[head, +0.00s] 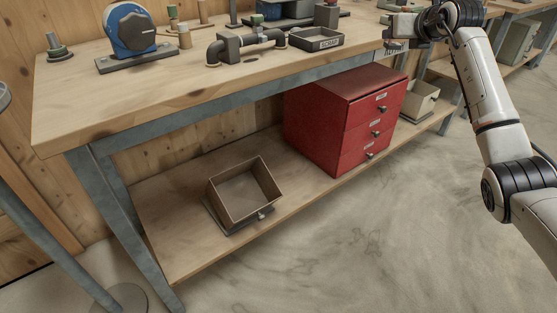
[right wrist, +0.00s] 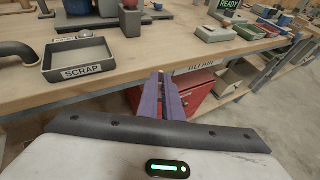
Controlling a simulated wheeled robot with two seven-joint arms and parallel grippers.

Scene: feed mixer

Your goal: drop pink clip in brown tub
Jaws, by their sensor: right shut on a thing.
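My right gripper (head: 393,45) is above the right end of the near workbench in the head view. In the right wrist view its purple-grey fingers (right wrist: 161,77) are closed together. A tiny orange-pink bit, taken as the pink clip (right wrist: 161,72), shows at their tips; its shape is too small to make out. A brown open-topped box (head: 245,191) stands on the lower shelf, well below and left of the gripper; I cannot tell whether it is the brown tub. It looks empty. My left gripper is not in view.
A red drawer cabinet (head: 345,118) stands on the lower shelf beside the open box. A SCRAP tray (head: 316,39), pipe fittings and a blue machine (head: 130,30) are on the benchtop (head: 110,97). The floor in front is clear.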

